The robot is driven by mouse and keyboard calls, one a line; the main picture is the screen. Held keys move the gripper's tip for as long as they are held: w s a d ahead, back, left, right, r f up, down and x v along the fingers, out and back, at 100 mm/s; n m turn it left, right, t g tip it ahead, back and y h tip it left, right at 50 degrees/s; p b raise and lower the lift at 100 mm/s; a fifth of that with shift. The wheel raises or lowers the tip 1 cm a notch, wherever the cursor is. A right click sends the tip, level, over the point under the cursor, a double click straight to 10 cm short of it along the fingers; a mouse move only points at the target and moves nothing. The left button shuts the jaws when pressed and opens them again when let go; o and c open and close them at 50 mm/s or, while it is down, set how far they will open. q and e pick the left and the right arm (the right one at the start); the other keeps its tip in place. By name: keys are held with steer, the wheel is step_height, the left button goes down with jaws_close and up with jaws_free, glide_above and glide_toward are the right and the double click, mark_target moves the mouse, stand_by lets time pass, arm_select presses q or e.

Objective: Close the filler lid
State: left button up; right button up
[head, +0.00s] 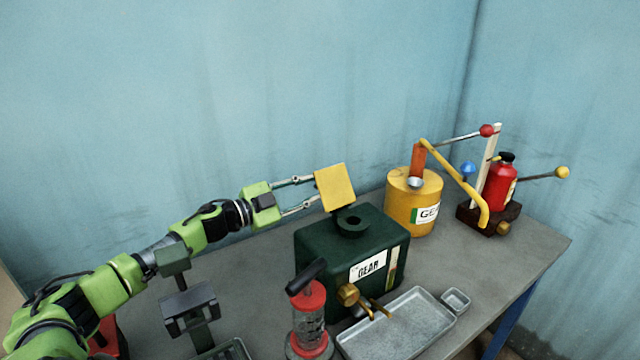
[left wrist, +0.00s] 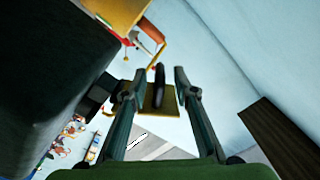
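The filler lid is a yellow square plate (head: 335,187) standing raised over the round filler neck (head: 352,222) on top of the dark green tank (head: 318,246) labelled GEAR. The neck's dark opening is visible. My left gripper (head: 316,190) reaches in from the left, its two fingers spread, with the tips close to the lid's left side. In the left wrist view the yellow lid (left wrist: 158,99) shows beyond the open fingertips (left wrist: 159,74), with a dark narrow part in the gap. I cannot tell whether a fingertip touches the lid. My right gripper is not in view.
A yellow can (head: 398,198) with a pump arm stands right of the tank, beside a red bottle (head: 502,187). A brass tap (head: 348,294) is on the tank's front, above a metal tray (head: 405,335). A red-capped clear cylinder (head: 310,318) stands in front. The wall is close behind.

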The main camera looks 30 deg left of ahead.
arm_select(q)
steer(key=shift+p+x, duration=0.3)
steer(key=shift+x, duration=1.1)
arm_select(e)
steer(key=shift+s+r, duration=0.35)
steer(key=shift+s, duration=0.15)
arm_select(q)
steer(key=shift+c, duration=0.4)
jaws_close()
steer(key=shift+r, duration=0.25)
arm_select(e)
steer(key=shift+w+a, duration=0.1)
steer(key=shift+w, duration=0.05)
